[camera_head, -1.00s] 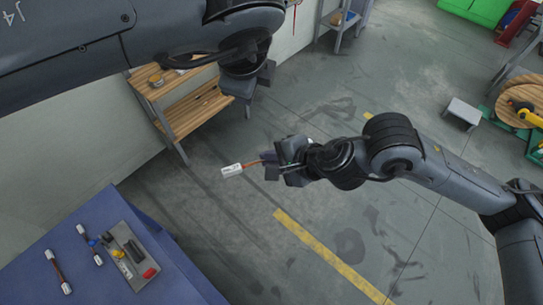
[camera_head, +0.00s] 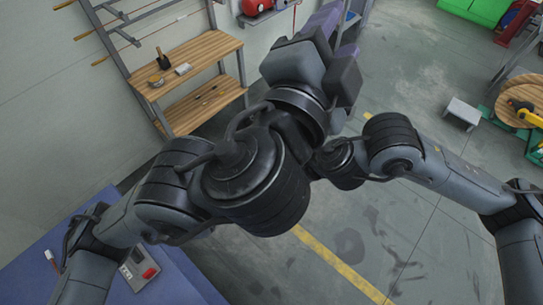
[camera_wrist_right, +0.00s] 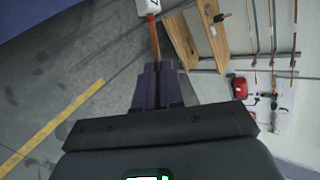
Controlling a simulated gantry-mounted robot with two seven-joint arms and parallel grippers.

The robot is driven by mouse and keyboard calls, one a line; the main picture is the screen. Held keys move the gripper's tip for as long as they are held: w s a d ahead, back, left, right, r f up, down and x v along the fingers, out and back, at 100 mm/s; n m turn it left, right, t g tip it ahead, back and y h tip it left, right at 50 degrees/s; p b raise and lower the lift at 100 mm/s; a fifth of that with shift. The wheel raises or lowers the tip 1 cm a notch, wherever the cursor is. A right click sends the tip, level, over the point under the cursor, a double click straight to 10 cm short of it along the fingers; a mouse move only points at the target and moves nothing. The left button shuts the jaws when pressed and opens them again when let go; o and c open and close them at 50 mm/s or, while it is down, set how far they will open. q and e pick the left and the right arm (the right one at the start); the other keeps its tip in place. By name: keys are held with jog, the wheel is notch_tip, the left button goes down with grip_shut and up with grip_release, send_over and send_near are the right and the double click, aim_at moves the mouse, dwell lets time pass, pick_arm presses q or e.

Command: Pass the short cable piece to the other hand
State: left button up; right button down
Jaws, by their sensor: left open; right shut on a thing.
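The short cable piece (camera_wrist_right: 154,38) is orange-red with a white tag at its end. It shows in the right wrist view, standing out from between the fingers of my right gripper (camera_wrist_right: 158,82), which is shut on it. In the head view my left arm hides the cable piece and the right gripper. My left gripper (camera_head: 338,42) is open, at the top middle of the head view. I see nothing in it, and its distance from the cable piece cannot be told. The left gripper does not show in the right wrist view.
A wooden shelf bench (camera_head: 195,62) stands against the wall with small items on top. A grey stool (camera_head: 463,112) and a wooden reel (camera_head: 520,95) are at right.

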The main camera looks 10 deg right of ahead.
pick_arm(q)
jog(key=w+a+f+n+g+y, duration=0.2)
jog(key=a+f+n+g+y, duration=0.45)
jog(key=a+f+n, duration=1.35)
jog(key=s+a+f+m+g+y, duration=0.1)
jog(key=s+a+f, duration=0.3)
jog(key=f, duration=0.6)
jog(key=s+a+f+m+g+y, duration=0.1)
jog(key=s+a+f, duration=0.3)
jog(key=s+f, duration=0.5)
jog(key=s+a+f+m+g+y, duration=0.1)
jog(key=s+a+f, duration=0.4)
jog(key=f, duration=0.8)
jog(key=s+g+y, duration=0.1)
jog(key=s+g, duration=0.1)
jog(key=shift+s+m+g, duration=0.15)
jog(key=shift+m+g, duration=0.15)
jog(key=shift+g, duration=0.05)
jog(key=shift+a, duration=0.1)
